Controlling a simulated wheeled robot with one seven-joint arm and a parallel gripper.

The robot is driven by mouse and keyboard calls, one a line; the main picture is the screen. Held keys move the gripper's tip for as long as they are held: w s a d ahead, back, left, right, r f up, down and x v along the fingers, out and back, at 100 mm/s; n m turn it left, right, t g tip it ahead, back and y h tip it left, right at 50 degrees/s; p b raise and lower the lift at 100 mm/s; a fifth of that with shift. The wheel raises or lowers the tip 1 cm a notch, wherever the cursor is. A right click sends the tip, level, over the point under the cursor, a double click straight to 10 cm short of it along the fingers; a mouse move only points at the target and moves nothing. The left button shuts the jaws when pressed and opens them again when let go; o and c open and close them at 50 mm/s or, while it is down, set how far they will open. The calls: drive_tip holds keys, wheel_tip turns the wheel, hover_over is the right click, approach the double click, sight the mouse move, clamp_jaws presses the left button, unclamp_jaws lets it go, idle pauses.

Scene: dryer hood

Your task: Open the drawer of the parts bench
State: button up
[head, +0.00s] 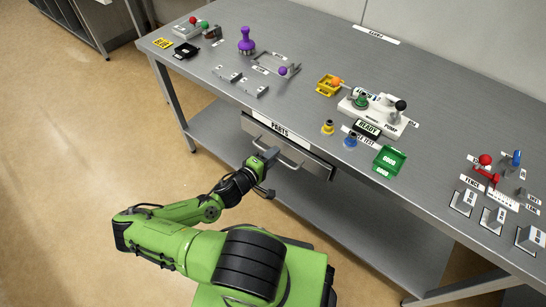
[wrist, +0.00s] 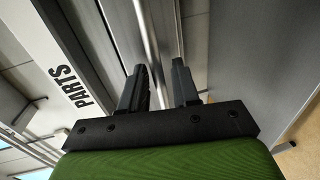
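The parts bench (head: 330,70) is a grey metal table with a PARTS label (head: 281,131) on its front edge. The drawer (head: 316,164) hangs below that label, its grey front close under the bench edge, and it looks shut. A pale bar handle (wrist: 148,38) runs along the drawer front. My gripper (head: 268,158) is at the drawer front by the handle, partly hiding it. In the wrist view my gripper (wrist: 158,68) has its two dark fingers apart, with the bar showing between them. Contact with the bar cannot be told.
A lower shelf (head: 335,230) lies under the drawer. The bench top holds a purple-knobbed tool (head: 246,42), a white pump unit (head: 375,112), a green bin (head: 389,160) and several small fixtures. Open tan floor (head: 80,140) lies to the left.

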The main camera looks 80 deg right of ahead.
drive_tip(key=shift+s+d, duration=0.1)
drive_tip(key=shift+d, duration=0.1)
clamp_jaws()
